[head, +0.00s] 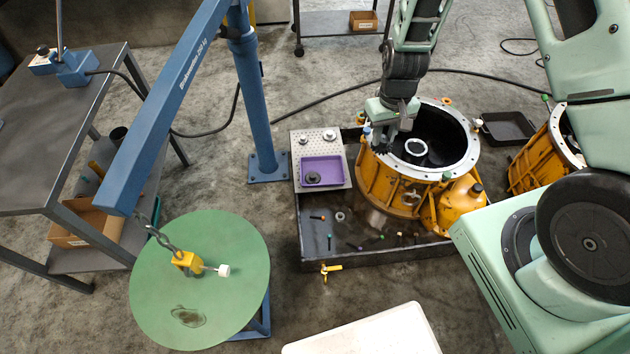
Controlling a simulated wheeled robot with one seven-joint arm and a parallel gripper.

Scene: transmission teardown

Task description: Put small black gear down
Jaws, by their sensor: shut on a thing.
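My gripper (393,132) points down over the left rim of the orange transmission housing (385,180). It is shut on the small black gear (381,146), a small dark shape at the fingertips, partly hidden by the fingers. The gear is close to the housing rim; I cannot tell whether it touches. To the left, a purple tray (335,164) sits on a perforated metal plate (303,152). A dark round part (312,178) lies in the tray's lower left.
A black drip tray (310,262) under the housing holds several small loose parts. A blue crane (258,110) stands left, its hook over a green round table (165,310). A second orange housing (533,165) and an empty black tray (508,127) lie right.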

